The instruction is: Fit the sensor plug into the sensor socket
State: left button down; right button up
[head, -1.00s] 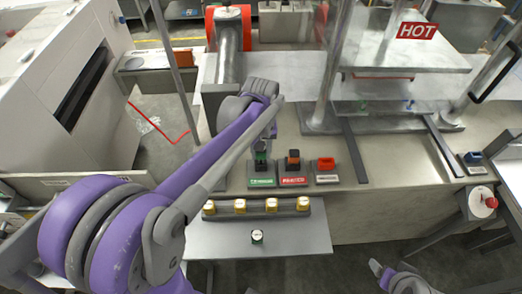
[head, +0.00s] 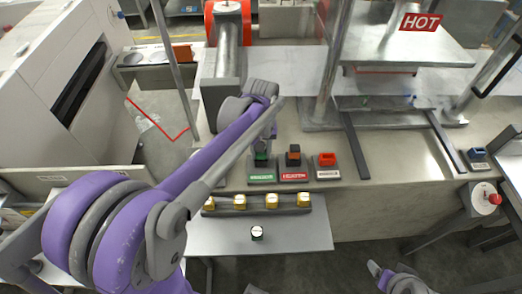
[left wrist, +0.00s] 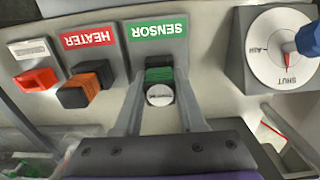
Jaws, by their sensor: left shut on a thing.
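My left gripper (left wrist: 158,88) is shut on the sensor plug (left wrist: 160,95), a green ribbed piece with a round white end. In the left wrist view the plug is between the fingertips, right at the dark sensor socket (left wrist: 157,57) below the green SENSOR label (left wrist: 157,27). In the head view the green plug (head: 262,160) is over the socket base, whose green label (head: 262,177) faces front. The gripper hides part of it. I cannot tell how deep the plug is in the socket. My right gripper (head: 380,275) is at the bottom edge, its fingers unclear.
Beside the sensor socket stand the orange-topped heater block (head: 293,155) and a red block (head: 327,162). A rack with several yellow pieces (head: 271,200) is in front, and a small white-topped piece (head: 257,232) on the shelf. A SHUT dial (left wrist: 283,55) is at the right.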

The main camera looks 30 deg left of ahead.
pick_arm(q)
jog(key=shift+c, duration=2.1)
grip_release()
notch_tip(320, 180, up, 11)
jog(key=shift+f+p, duration=0.15)
jog(key=shift+p, duration=0.2)
